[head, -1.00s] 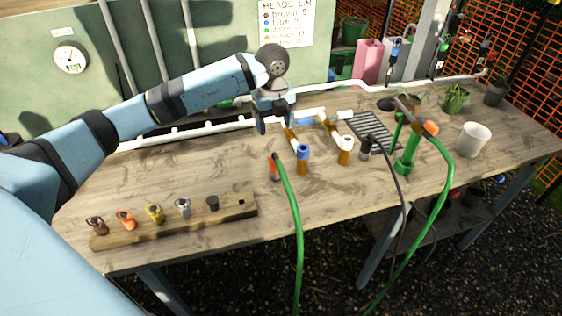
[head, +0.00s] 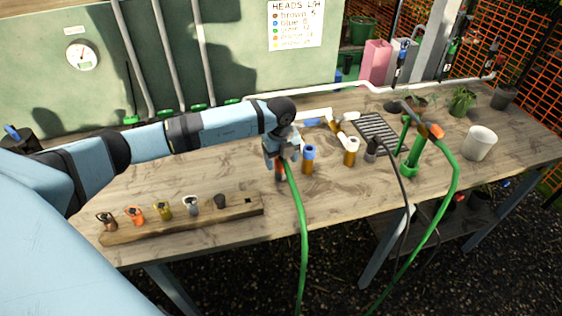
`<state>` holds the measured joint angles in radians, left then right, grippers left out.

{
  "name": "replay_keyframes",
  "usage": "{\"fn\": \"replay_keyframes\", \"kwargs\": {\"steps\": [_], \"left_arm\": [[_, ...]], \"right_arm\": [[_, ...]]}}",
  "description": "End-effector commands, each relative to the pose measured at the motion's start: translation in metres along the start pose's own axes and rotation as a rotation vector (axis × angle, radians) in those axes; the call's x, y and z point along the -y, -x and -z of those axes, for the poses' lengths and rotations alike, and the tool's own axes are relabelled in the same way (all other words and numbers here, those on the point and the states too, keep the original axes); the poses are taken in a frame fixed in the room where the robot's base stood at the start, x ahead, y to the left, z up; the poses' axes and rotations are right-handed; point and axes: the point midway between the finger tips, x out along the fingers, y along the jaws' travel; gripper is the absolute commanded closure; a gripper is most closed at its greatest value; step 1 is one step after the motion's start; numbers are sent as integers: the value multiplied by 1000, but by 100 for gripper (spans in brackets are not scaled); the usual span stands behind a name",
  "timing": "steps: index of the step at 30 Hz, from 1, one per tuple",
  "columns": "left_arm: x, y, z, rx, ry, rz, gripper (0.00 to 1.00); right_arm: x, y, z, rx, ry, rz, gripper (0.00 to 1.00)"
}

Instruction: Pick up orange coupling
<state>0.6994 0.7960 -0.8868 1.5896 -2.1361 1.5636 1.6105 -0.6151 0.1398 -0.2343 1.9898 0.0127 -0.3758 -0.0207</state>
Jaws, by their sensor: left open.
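An orange coupling (head: 279,172) stands on the table at the end of a green hose (head: 299,215). My left gripper (head: 281,160) is open, pointing down over this coupling, with its fingers at the coupling's upper part. The fingers and wrist hide part of it, and I cannot tell whether they touch it. Another orange fitting (head: 134,216) sits in a wooden rack (head: 240,206) at the front left. My right gripper is not in view.
A blue-topped fitting (head: 308,159) and a white-topped one (head: 351,151) stand just right of my left gripper. A green stand with a hose (head: 410,160), a drain grate (head: 375,127) and a white cup (head: 480,143) are farther right. The table between rack and gripper is clear.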

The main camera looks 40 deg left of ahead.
Motion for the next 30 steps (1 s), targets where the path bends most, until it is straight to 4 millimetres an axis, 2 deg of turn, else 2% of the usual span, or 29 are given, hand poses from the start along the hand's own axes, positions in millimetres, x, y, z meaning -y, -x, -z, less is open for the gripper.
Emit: {"fn": "replay_keyframes", "kwargs": {"steps": [3, 9, 16, 25, 30], "left_arm": [[0, -11, 0, -1, 0, -1, 32], [0, -11, 0, 0, 0, 0, 35], [0, -11, 0, 0, 0, 0, 87], [0, -10, -1, 0, 0, 0, 87], [0, 1, -1, 1, 0, 2, 87]], "right_arm": [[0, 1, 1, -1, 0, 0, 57], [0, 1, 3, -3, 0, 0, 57], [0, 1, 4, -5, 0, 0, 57], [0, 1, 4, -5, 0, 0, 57], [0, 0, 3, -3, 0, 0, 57]]}}
